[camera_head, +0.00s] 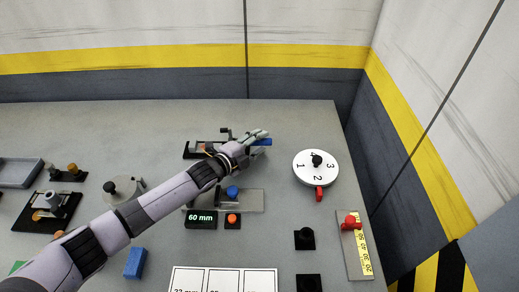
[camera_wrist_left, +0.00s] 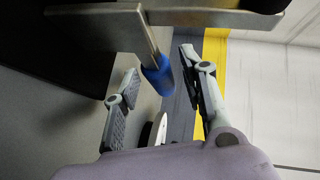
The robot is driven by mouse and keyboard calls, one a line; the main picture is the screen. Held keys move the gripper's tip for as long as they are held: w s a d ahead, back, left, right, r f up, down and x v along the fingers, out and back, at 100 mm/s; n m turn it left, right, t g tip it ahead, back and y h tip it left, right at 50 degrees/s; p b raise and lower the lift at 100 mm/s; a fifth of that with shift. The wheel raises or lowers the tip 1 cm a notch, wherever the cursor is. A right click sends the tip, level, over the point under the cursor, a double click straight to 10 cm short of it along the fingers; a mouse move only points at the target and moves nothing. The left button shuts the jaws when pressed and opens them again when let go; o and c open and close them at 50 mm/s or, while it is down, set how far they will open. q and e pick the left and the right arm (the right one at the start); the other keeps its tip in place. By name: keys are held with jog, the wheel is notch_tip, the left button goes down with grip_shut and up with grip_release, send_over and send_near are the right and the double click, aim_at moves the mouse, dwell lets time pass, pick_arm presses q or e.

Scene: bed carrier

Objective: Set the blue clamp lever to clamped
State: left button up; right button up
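The blue clamp lever grip (camera_head: 263,142) sticks out to the right of a dark fixture (camera_head: 190,151) at the back of the table. My left gripper (camera_head: 257,136) is right at this grip and partly covers the fixture and lever. In the left wrist view the blue grip (camera_wrist_left: 158,77) sits at the end of a flat metal bar (camera_wrist_left: 146,40). My left gripper's two fingers (camera_wrist_left: 162,92) are spread apart, with the blue grip showing in the gap between them and no clear contact. My right gripper is not in view.
A white numbered dial (camera_head: 307,176) with a red pointer stands to the right. Below my forearm are a blue knob (camera_head: 232,191), a 60 mm display (camera_head: 200,219) and an orange-red button (camera_head: 232,218). A red-knobbed slider with a yellow scale (camera_head: 362,250) is near the right edge.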

pick_arm(q)
jog(key=shift+w+d, duration=0.25)
jog(key=shift+d, duration=0.05)
grip_shut()
dwell(0.5)
dwell(0.3)
